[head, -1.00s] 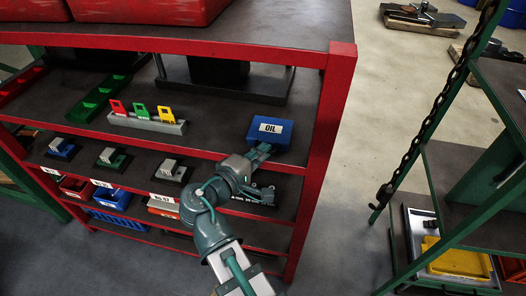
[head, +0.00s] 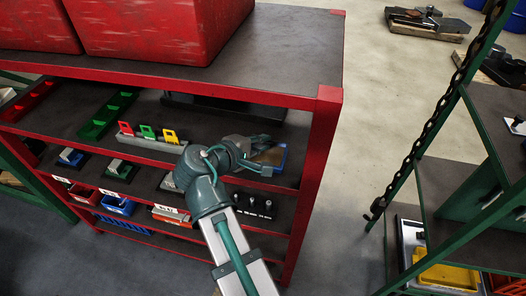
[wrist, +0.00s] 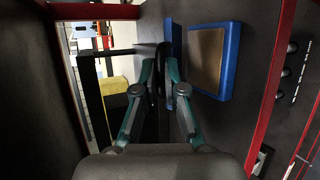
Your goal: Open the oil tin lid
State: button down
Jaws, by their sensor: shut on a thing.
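The blue oil tin (head: 282,161) sits on the shelf near the right post. Its top is uncovered, showing a brown inside within a blue rim; it also shows in the wrist view (wrist: 234,60). The lid (wrist: 173,38) appears in the wrist view as a narrow blue strip, edge-on, just left of the tin. My gripper (wrist: 161,72) is shut on the lid, apparently by a dark part between the fingertips. In the head view my gripper (head: 250,146) is at the tin's left side and hides the lid.
A red shelf post (head: 318,170) stands close to the right of the tin. The top shelf (head: 275,45) is above it. To the left is a rack (head: 150,142) with red, green and yellow pieces. A chain (head: 422,130) hangs at the right.

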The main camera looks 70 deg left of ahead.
jog(key=w+a+r, duration=0.1)
jog(key=a+r, duration=0.1)
jog(key=a, duration=0.1)
jog(key=w+a+r, duration=0.1)
jog(key=shift+w+a+r, duration=0.25)
jog(key=shift+w+a, duration=0.05)
jog(key=shift+a, duration=0.05)
jog(key=shift+w+a+r, duration=0.2)
jog(key=shift+w+a, duration=0.1)
jog(key=shift+a, duration=0.2)
jog(key=shift+w+a+r, duration=0.15)
jog(key=shift+w+a, duration=0.15)
jog(key=shift+a, duration=0.2)
jog(key=c, duration=1.7)
grip_release()
jog(key=shift+o, duration=0.8)
jog(key=shift+r, duration=0.1)
jog(key=shift+d, duration=0.1)
jog(key=v, duration=1.2)
